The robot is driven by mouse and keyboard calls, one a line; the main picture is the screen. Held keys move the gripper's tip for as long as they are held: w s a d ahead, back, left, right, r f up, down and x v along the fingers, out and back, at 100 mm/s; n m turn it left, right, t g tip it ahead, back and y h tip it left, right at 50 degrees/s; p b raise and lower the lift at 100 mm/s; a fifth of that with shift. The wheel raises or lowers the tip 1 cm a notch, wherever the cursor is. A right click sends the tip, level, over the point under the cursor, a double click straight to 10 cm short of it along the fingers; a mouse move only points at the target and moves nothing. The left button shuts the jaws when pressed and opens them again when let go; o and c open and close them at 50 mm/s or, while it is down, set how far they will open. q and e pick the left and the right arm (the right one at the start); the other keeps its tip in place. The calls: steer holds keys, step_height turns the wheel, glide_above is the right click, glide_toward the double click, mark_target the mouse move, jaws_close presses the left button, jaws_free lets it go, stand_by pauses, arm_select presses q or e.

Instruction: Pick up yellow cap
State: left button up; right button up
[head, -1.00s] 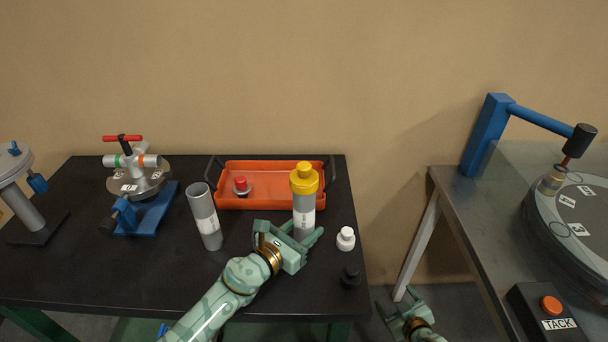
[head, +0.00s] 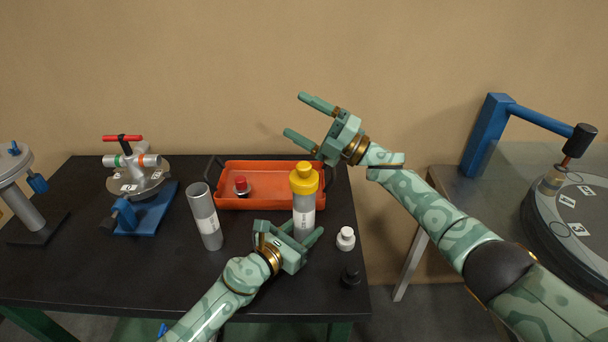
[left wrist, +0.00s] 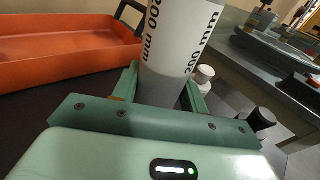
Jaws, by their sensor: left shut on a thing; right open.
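The yellow cap (head: 304,178) sits on top of an upright grey tube (head: 304,214) with a white label, near the right end of the black table. My left gripper (head: 304,236) is shut on this tube low on its body. In the left wrist view the tube (left wrist: 178,60) stands between the fingers, and its cap is out of frame. My right gripper (head: 302,116) is open and empty, above and behind the cap, with its fingers pointing left in front of the wall.
An orange tray (head: 272,203) lies behind the tube and holds a red-topped piece (head: 241,185). An open grey tube (head: 205,217) stands to the left. A white cap (head: 345,239) and a black cap (head: 350,276) sit to the right. A blue-based fixture (head: 145,215) stands further left.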

steer(key=s+a+r+n+g+h, duration=0.25)
steer(key=s+a+n+g, duration=0.35)
steer(key=a+n+g, duration=0.4)
steer(key=n+t+h, duration=0.2)
steer(key=n+h, duration=1.2)
steer(key=h, duration=0.5)
glide_toward(305, 164)
steer(key=shift+s+f+y, duration=0.1)
steer(key=shift+s+y, duration=0.05)
steer(key=shift+y, duration=0.1)
steer(key=f, duration=1.1)
steer(key=shift+d+f, duration=0.1)
steer(key=shift+d, duration=0.15)
steer(key=c, duration=1.1)
